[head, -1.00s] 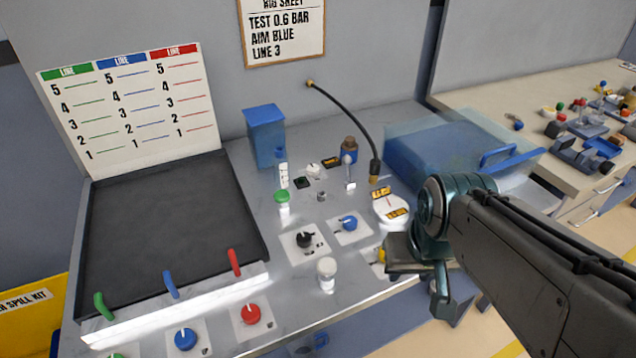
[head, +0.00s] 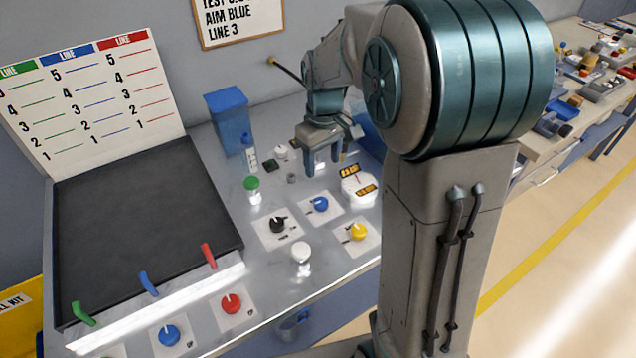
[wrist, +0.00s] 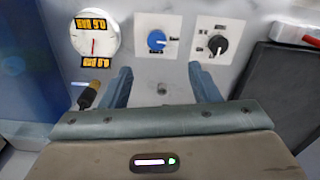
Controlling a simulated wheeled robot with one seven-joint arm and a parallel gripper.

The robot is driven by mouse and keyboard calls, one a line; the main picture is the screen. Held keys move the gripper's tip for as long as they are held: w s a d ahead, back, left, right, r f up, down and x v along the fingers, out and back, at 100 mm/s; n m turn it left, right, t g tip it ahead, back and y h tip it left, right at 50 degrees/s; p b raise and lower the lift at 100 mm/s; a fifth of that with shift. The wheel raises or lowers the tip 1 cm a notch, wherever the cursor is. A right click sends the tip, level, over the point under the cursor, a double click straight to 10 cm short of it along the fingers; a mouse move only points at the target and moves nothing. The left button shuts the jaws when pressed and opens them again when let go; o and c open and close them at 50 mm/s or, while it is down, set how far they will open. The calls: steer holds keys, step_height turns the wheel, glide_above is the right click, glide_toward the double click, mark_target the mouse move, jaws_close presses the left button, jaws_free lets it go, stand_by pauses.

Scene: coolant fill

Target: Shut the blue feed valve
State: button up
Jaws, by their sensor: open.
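Two blue knobs show in the head view, and I cannot tell from labels which is the feed valve. One blue knob (head: 168,335) is on a white plate at the bench's front edge, left of a red knob (head: 230,303). The other blue knob (head: 320,203) is on a plate between a black knob (head: 277,225) and the gauge (head: 358,187); it also shows in the wrist view (wrist: 157,40), its white pointer tilted. My gripper (head: 322,165) is open and empty above the bench, behind this second knob. Its fingers (wrist: 160,75) point toward it, apart from it.
A yellow knob (head: 357,231) and a white-capped jar (head: 301,255) stand near the front edge. A green-capped bottle (head: 252,188) and a blue container (head: 228,115) stand behind. The hose's brass end (wrist: 90,95) hangs close by my left finger. A dark panel (head: 140,230) fills the left.

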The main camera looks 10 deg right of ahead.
mark_target(321, 200)
steer(key=f, duration=0.4)
steer(key=w+f+p, duration=0.1)
steer(key=f, duration=0.9)
steer(key=shift+w+f+p, duration=0.25)
steer(key=shift+w+p, duration=0.1)
